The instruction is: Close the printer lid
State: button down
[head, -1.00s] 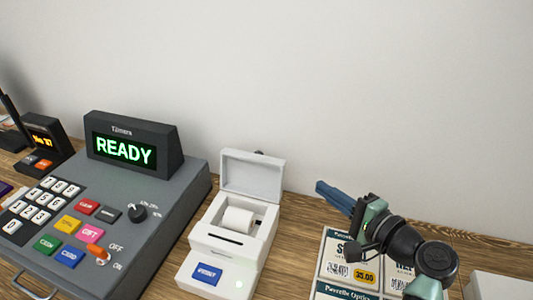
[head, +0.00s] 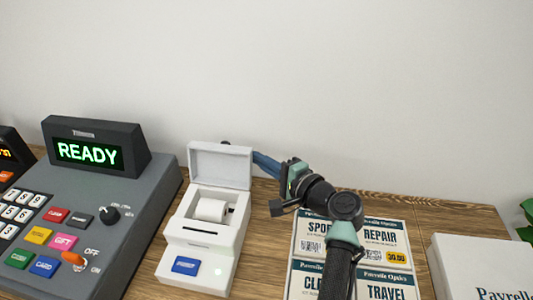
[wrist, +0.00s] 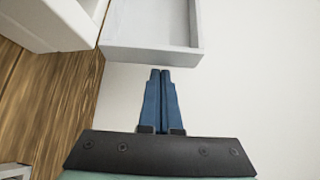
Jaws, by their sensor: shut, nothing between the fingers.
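The white printer (head: 206,225) stands on the wooden counter, with a paper roll (head: 210,210) in its open bay and a blue button on its front. Its lid (head: 220,166) is raised, standing up at the back. In the wrist view the lid (wrist: 152,50) is a pale tray shape just beyond my fingertips, and part of the printer body (wrist: 50,22) shows at upper left. My gripper (head: 260,160) has its blue fingers shut and empty, at the right edge of the raised lid. The fingers also show in the wrist view (wrist: 160,75). Whether they touch the lid I cannot tell.
A grey cash register (head: 80,215) with a READY display stands left of the printer. A white box (head: 485,270) is at lower right. The wall rises behind the counter.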

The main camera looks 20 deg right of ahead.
jog(key=shift+s+a+r, duration=0.15)
jog(key=shift+s+a, duration=0.2)
jog(key=shift+s, duration=0.15)
